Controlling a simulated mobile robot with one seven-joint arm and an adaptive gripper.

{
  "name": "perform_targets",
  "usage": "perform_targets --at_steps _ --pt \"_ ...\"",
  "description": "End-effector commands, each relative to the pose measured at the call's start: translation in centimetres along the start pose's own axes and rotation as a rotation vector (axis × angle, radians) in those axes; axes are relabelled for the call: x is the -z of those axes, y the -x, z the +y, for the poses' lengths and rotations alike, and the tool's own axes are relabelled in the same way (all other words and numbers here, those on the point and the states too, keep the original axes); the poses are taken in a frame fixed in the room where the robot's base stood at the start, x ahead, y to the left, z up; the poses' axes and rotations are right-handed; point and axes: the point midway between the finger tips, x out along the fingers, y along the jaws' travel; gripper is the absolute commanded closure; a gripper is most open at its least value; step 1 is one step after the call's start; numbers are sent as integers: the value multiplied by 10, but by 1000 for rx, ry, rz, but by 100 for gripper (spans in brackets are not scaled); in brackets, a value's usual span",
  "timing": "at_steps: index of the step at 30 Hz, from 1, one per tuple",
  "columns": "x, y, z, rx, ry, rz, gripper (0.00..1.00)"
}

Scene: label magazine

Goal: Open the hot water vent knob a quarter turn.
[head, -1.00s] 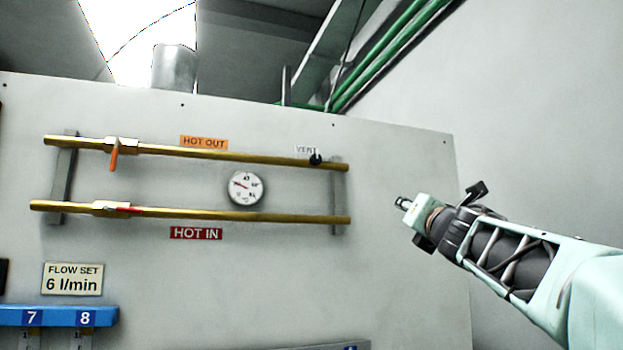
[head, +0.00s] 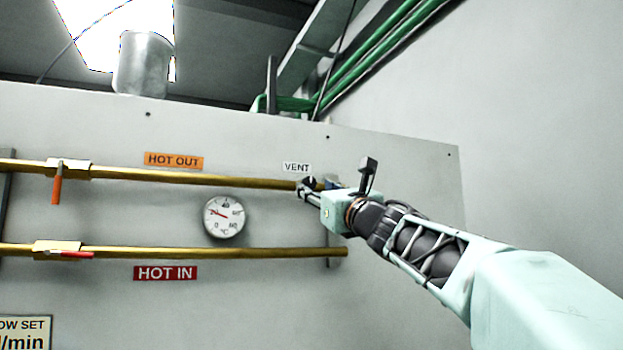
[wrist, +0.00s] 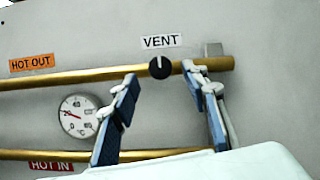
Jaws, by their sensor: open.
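The vent knob (wrist: 160,67) is a round black knob with a light pointer mark, pointing about straight up, at the right part of the upper brass pipe (wrist: 80,77) under the VENT label (wrist: 162,41). My gripper (wrist: 160,77) is open in the wrist view, one finger at each side of the knob, with gaps between fingers and knob. In the head view my gripper (head: 303,189) overlaps the pipe at the knob (head: 309,182), which is partly hidden. I cannot tell whether it touches anything.
A lower brass pipe (head: 200,252) runs below, with the HOT IN label (head: 165,273). A dial gauge (head: 224,216) sits between the pipes. An orange-handled valve (head: 57,182) is at left on the upper pipe. The panel (head: 410,180) right of the pipes is bare.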

Motion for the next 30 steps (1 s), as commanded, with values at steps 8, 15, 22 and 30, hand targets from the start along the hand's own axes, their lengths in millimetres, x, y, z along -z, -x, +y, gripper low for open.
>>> perform_targets --at_steps 8,15,22,30 --pt "-2 -42 -1 0 -1 1 58" --pt "0 -52 0 1 -2 1 58" --pt "0 -52 0 1 -1 0 58" --pt "0 -52 0 1 -1 0 87"
